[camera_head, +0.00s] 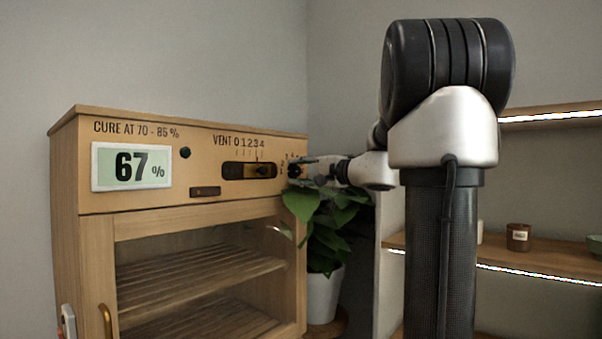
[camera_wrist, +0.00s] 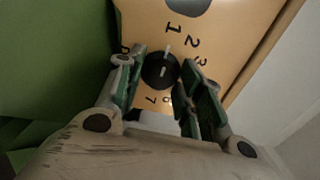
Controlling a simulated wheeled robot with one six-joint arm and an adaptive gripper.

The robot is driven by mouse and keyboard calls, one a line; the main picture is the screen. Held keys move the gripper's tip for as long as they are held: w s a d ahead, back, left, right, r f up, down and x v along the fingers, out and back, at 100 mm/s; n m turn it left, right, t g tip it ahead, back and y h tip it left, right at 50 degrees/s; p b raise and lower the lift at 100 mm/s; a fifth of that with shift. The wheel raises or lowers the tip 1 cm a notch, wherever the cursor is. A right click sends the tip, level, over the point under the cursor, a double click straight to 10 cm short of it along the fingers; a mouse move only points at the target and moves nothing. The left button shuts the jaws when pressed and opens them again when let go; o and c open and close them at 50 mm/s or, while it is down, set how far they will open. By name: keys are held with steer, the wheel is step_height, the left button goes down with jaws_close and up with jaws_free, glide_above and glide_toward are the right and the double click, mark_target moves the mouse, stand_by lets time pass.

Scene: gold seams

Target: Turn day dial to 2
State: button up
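The day dial (camera_wrist: 160,72) is a round black knob on the wooden cabinet front, with printed numbers around it. In the wrist view a short white line on the knob points up, roughly towards the 1. The 2 and 3 are printed to the upper right. My gripper (camera_wrist: 163,60) has its two green-padded fingers apart, one on each side of the knob. Whether either finger touches it I cannot tell. In the head view my gripper (camera_head: 311,170) is at the cabinet's right front edge and largely covers the dial.
The cabinet (camera_head: 190,204) also carries a vent slider (camera_head: 250,170) left of the dial and a display (camera_head: 131,167) reading 67 %. A potted plant (camera_head: 323,294) stands close below my gripper. A shelf (camera_head: 540,258) with a brown jar (camera_head: 518,237) is at the right.

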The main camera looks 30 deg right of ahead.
steer(key=c, duration=0.4)
steer(key=shift+o, duration=0.2)
steer(key=shift+r, duration=0.1)
steer(key=shift+r+m, duration=0.1)
steer(key=shift+m, duration=2.8)
steer(key=o, duration=1.1)
steer(key=shift+w+a, duration=0.15)
steer(key=shift+c, duration=0.2)
